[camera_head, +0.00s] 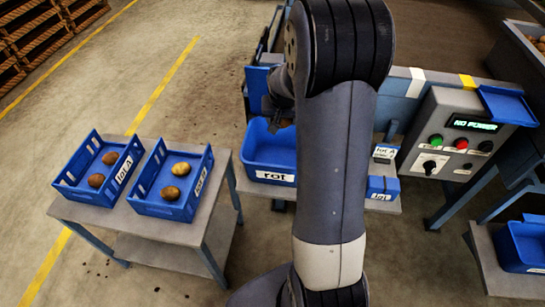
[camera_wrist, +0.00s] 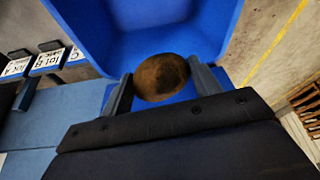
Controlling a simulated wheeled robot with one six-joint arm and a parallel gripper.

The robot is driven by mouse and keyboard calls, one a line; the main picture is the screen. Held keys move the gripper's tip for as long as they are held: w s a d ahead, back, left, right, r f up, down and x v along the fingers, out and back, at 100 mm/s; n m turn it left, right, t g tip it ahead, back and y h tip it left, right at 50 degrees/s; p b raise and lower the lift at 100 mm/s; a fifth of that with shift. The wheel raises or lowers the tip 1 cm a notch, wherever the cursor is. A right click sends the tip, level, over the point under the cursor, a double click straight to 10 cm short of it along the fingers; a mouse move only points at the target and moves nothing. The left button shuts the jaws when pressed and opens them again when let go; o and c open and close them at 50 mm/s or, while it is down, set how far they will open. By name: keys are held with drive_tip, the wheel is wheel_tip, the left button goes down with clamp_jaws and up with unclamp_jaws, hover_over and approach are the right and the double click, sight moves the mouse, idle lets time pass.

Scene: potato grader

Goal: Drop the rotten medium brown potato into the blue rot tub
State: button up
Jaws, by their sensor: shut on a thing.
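A brown potato with darker patches (camera_wrist: 161,77) is between the two fingers of my gripper (camera_wrist: 160,84) in the wrist view, and the gripper is shut on it. The blue rot tub (camera_wrist: 110,38) lies behind and beneath the potato in that view, its inside filling the upper middle. In the head view the rot tub (camera_head: 268,158) stands left of my arm with a white "rot" label on its front. There my gripper (camera_head: 281,122) shows only partly, small and dark, above the tub's back part; the potato cannot be made out there.
Two blue crates, lot A (camera_head: 78,186) and another (camera_head: 150,207), hold potatoes on a grey table at left. A control panel (camera_head: 460,135) reading "NO POWER" is at right. Label cards (camera_wrist: 47,60) stand beside the tub. Another blue bin (camera_head: 521,247) sits lower right.

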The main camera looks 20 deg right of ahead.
wheel_tip(320, 180, down, 6)
drive_tip(key=b, duration=0.4)
drive_tip(key=shift+r, duration=0.1)
drive_tip(key=o, duration=1.1)
drive_tip(key=p+v, duration=0.1)
drive_tip(key=v, duration=0.9)
drive_tip(key=shift+s+a+r, duration=0.15)
drive_tip(key=shift+s+r, duration=0.05)
drive_tip(key=shift+r, duration=0.15)
